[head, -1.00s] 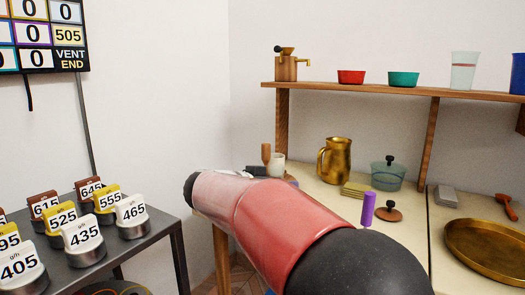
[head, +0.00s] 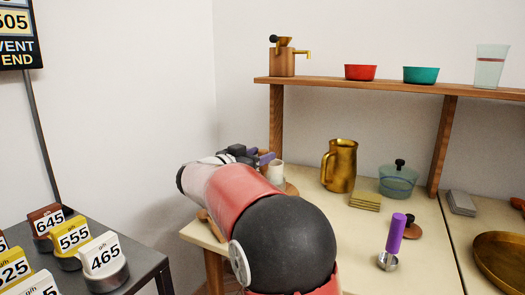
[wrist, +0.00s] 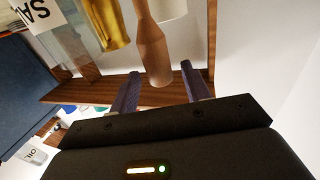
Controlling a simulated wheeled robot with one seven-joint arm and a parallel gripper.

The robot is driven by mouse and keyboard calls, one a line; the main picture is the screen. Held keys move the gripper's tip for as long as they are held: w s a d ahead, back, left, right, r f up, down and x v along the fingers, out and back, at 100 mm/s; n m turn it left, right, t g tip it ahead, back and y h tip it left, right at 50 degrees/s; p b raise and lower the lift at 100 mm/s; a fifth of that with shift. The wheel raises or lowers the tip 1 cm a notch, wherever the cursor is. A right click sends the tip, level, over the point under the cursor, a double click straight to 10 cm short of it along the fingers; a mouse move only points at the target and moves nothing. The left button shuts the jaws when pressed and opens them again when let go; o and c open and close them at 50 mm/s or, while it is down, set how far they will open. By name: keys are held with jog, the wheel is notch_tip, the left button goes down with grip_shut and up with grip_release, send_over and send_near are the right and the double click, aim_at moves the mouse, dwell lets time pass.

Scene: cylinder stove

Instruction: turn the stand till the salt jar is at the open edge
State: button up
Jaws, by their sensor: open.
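The round wooden stand (head: 291,189) is at the table's left end in the head view, mostly hidden behind my arm. A white cup (head: 276,173) stands on it. My gripper (head: 264,157) is open with its purple fingers close to the cup. In the wrist view, my gripper (wrist: 159,70) has a slim wooden piece (wrist: 150,45) between its open fingers; I cannot tell whether they touch it. At the upper left of the wrist view, a clear jar (wrist: 68,45) is by a partly cut-off label reading "SA" (wrist: 38,14). A gold object (wrist: 108,24) is beside it.
A brass pitcher (head: 340,165), a lidded glass pot (head: 398,180) and a purple-handled scoop (head: 392,240) are on the table to the right. A wooden shelf (head: 370,85) runs above. Labelled weights (head: 75,240) sit on a dark table at left.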

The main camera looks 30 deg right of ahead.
jog(key=shift+x, duration=1)
jog(key=shift+c, duration=0.5)
grip_shut()
